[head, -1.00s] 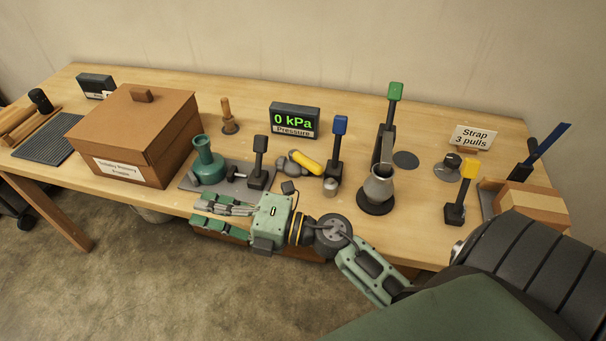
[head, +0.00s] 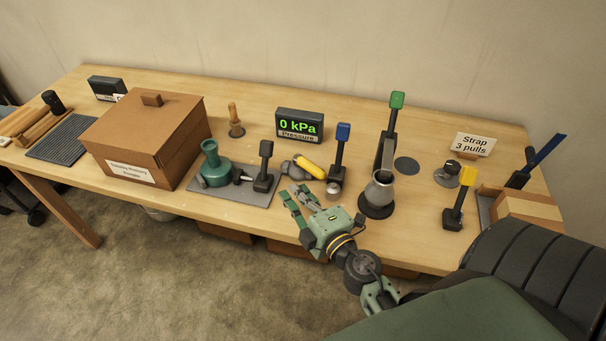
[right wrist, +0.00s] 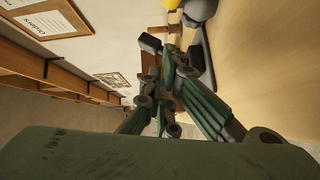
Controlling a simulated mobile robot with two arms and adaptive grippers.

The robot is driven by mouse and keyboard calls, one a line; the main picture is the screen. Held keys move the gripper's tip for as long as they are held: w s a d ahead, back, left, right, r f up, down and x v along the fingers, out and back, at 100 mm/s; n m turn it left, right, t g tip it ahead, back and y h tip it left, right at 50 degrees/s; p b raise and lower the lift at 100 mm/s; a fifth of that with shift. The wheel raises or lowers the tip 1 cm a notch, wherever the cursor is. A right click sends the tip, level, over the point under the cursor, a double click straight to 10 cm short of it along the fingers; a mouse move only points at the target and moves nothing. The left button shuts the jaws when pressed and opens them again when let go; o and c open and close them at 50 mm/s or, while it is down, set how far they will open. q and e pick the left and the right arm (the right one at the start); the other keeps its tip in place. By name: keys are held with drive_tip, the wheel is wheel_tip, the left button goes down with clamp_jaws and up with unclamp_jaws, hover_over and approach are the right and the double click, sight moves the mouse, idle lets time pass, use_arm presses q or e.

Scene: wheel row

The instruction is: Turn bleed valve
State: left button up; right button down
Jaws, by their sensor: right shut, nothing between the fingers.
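A grey fitting with a yellow lever (head: 308,167), which looks like the bleed valve, lies on the table between the black-topped lever (head: 264,166) and the blue-topped lever (head: 338,158). Part of a yellow and grey thing (right wrist: 198,9), likely the same valve, shows at the top of the right wrist view. My right gripper (head: 296,193) is shut and empty at the table's front edge, just in front of the valve and apart from it. Its green fingers (right wrist: 175,65) also show in the right wrist view. My left gripper is not in view.
A pressure display (head: 299,125) reading 0 kPa stands behind the valve. A teal flask (head: 215,168) sits on a grey plate at left, beside a brown box (head: 140,140). A grey funnel-like vessel (head: 379,188) and green-topped lever (head: 396,105) stand to the right.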

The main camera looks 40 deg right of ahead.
sight(317, 177)
drive_tip(key=w, duration=0.3)
drive_tip(key=shift+d+f, duration=0.2)
drive_tip(key=shift+d, duration=0.2)
drive_tip(key=shift+w+d+f+b, duration=0.1)
drive_tip(key=shift+d+f+b, duration=0.1)
drive_tip(key=shift+d, duration=0.35)
drive_tip(key=shift+d+f+b, duration=0.1)
drive_tip(key=shift+d+b, duration=0.05)
drive_tip(key=shift+d, duration=0.4)
drive_tip(key=shift+w+d, duration=0.1)
drive_tip(key=shift+d, duration=0.35)
drive_tip(key=shift+s+d, duration=0.3)
drive_tip(key=shift+d, duration=0.65)
drive_tip(key=shift+s+d, duration=0.25)
drive_tip(key=shift+d, duration=0.7)
drive_tip(key=shift+a+p, duration=0.1)
drive_tip(key=shift+p, duration=0.3)
